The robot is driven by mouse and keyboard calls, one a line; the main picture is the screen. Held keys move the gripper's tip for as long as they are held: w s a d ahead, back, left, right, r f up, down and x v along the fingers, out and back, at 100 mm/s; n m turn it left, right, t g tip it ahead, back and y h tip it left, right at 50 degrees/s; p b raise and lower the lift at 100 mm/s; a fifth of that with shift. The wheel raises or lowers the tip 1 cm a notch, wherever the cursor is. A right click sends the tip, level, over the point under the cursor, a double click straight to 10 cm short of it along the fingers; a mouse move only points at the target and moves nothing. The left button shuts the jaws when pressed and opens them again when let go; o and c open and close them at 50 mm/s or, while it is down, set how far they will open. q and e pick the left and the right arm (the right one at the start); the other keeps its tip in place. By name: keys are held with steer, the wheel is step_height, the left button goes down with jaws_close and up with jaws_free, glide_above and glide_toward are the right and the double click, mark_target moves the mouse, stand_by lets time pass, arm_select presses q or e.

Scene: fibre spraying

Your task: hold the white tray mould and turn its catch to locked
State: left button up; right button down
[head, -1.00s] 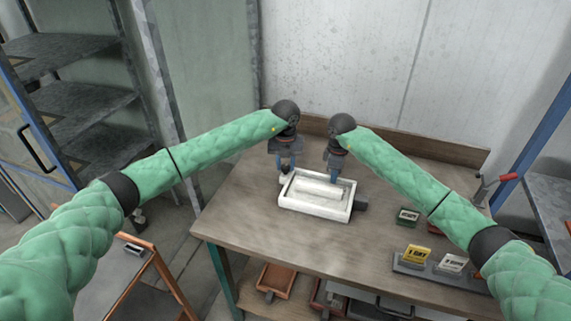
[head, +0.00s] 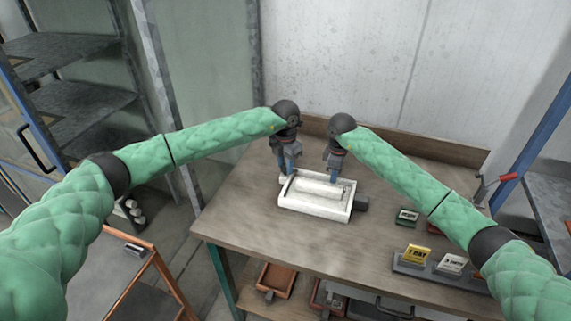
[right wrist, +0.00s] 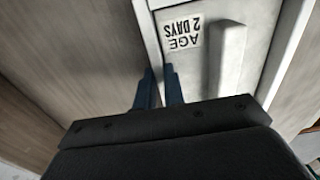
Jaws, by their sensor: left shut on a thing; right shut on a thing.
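The white tray mould (head: 312,208) lies on the wooden workbench, with a raised block in its middle. My right gripper (head: 334,176) is shut on the mould's back wall. In the right wrist view its fingers (right wrist: 158,88) straddle the white wall (right wrist: 152,38), beside a label (right wrist: 184,34) reading "AGE 2 DAYS". My left gripper (head: 287,172) is shut at the mould's back left corner, its fingers slanted. It appears to hold the catch there, which is too small and too covered by the fingers to read its position.
Further right are a small green item (head: 408,216) and a holder with a yellow "1 DAY" card (head: 417,253) and a white card (head: 453,263). The bench (head: 240,222) is clear at front left.

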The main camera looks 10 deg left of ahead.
mark_target(285, 166)
stand_by(0.4)
arm_select(q)
steer(key=o, duration=1)
steer(key=n, duration=0.9)
steer(key=shift+n, duration=0.4)
step_height(285, 166, up, 12)
steer(key=shift+r, duration=0.1)
steer(key=shift+c, duration=0.2)
